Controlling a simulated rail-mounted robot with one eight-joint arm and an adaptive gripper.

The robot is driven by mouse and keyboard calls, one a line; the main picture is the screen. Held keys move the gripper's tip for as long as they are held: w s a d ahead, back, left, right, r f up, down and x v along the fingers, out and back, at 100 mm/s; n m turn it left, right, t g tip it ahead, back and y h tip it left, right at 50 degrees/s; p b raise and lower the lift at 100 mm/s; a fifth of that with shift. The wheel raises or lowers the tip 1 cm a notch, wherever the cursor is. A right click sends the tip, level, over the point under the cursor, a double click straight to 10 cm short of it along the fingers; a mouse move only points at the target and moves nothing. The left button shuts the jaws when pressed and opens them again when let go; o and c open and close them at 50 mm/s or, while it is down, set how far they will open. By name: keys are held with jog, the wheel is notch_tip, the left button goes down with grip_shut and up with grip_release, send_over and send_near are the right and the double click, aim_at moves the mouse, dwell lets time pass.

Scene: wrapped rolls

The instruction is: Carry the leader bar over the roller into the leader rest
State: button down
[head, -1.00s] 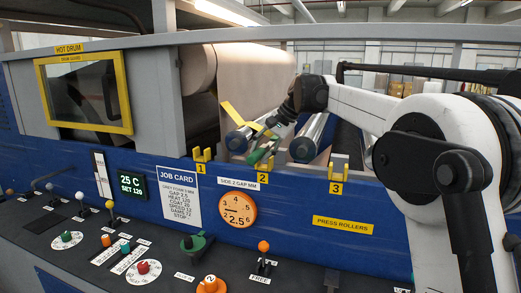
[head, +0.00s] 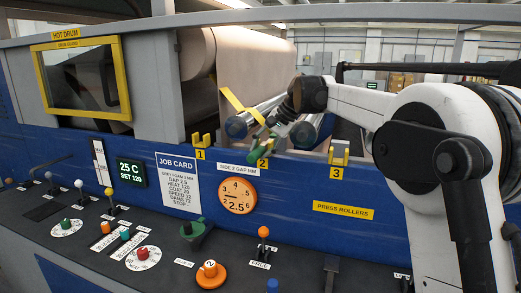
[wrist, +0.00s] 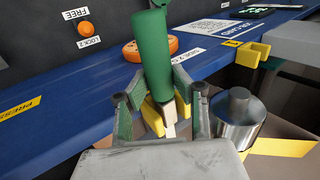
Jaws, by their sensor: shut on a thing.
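The leader bar shows as a green rod (wrist: 152,58) in the wrist view, with a pale end piece below it. My gripper (wrist: 158,108) is shut on the bar, one finger on each side. In the head view my gripper (head: 277,132) is above the blue rail, close to yellow fork 2 (head: 263,160). A yellow strip (head: 232,99) slants from the grip up to the left. One roller's steel end (wrist: 238,118) is right of the fingers in the wrist view; it also shows in the head view (head: 236,127). I cannot tell whether the bar touches fork 2.
Yellow fork 1 (head: 201,143) and fork 3 (head: 338,156) stand along the blue rail (head: 295,180). A second roller (head: 304,132) lies right of the first. Control levers and knobs crowd the dark panel (head: 110,235) in front.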

jog(key=c, duration=1.4)
grip_release()
jog(key=v, duration=1.2)
jog(key=s+d+f+t+h+b, duration=0.15)
jog(key=s+d, duration=0.35)
jog(key=s, duration=0.5)
jog(key=s+d+f+n+t+h+b, duration=0.1)
jog(key=s+d+f, duration=0.3)
jog(key=s+f, duration=0.5)
jog(key=s+d+f+n+t+h+b, duration=0.1)
jog(key=s+d+f, duration=0.3)
jog(key=s+f, duration=0.5)
jog(key=s+d+f+n+t+h+b, duration=0.1)
jog(key=s+d+f+h+b, duration=0.1)
jog(key=s+f, duration=0.7)
jog(key=shift+s+d+f+t+h, duration=0.15)
jog(key=shift+s+d, duration=0.15)
jog(key=shift+s, duration=0.7)
jog(key=shift+s+d+r+h, duration=0.15)
jog(key=shift+s+d, duration=0.2)
jog(key=shift+s, duration=0.7)
jog(key=shift+s+d+f+t+h, duration=0.15)
jog(key=shift+s+d, duration=0.15)
jog(key=shift+s, duration=0.7)
